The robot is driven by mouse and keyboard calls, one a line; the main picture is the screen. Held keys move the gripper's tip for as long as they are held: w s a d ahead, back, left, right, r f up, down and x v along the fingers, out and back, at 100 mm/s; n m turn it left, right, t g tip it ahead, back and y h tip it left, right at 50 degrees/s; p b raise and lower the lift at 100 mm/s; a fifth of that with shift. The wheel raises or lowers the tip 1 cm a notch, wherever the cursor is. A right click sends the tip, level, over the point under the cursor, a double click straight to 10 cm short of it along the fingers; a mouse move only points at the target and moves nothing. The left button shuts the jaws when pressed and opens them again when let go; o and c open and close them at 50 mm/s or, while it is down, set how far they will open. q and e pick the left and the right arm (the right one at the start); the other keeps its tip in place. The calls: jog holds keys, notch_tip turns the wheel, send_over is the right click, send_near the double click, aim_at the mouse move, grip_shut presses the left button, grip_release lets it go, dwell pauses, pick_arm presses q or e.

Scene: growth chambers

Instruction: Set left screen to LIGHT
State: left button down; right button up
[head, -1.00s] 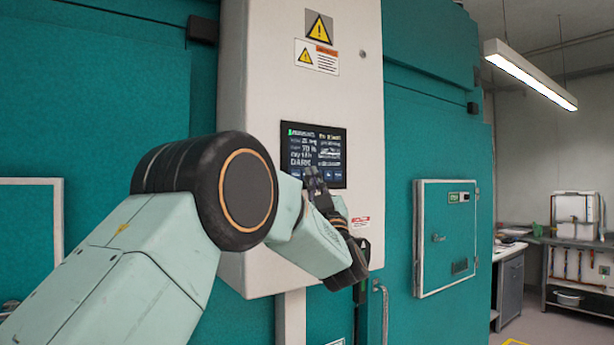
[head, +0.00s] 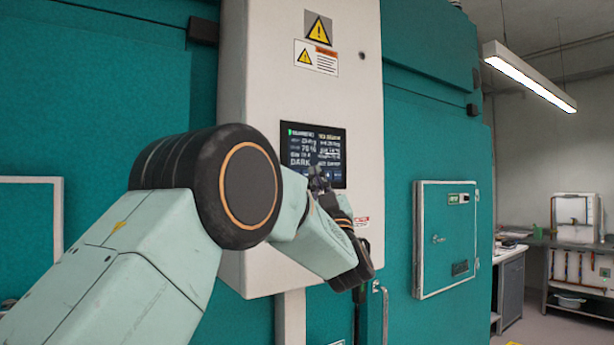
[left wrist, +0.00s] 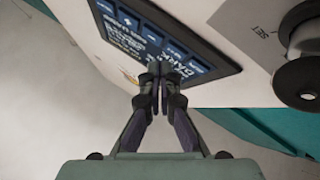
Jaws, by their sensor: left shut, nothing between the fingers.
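The screen (head: 313,152) is a dark panel with light text on a white control box (head: 290,80). It reads DARK at its lower left. My left gripper (head: 318,180) is at the screen's lower edge and hides part of its bottom row. In the left wrist view the screen (left wrist: 172,38) is close, with a row of blue buttons. My right gripper is not in view.
Warning labels (head: 317,57) sit above the screen. A teal hatch (head: 445,238) is on the wall at right. A bench (head: 575,240) stands farther back.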

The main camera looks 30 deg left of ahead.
pick_arm(q)
jog(key=d, duration=0.1)
jog(key=s+d+b, duration=0.1)
jog(key=d, duration=0.1)
jog(key=s+d+b, duration=0.1)
jog(key=shift+d, duration=0.2)
dwell(0.4)
jog(key=shift+d, duration=0.1)
dwell(0.6)
dwell(0.7)
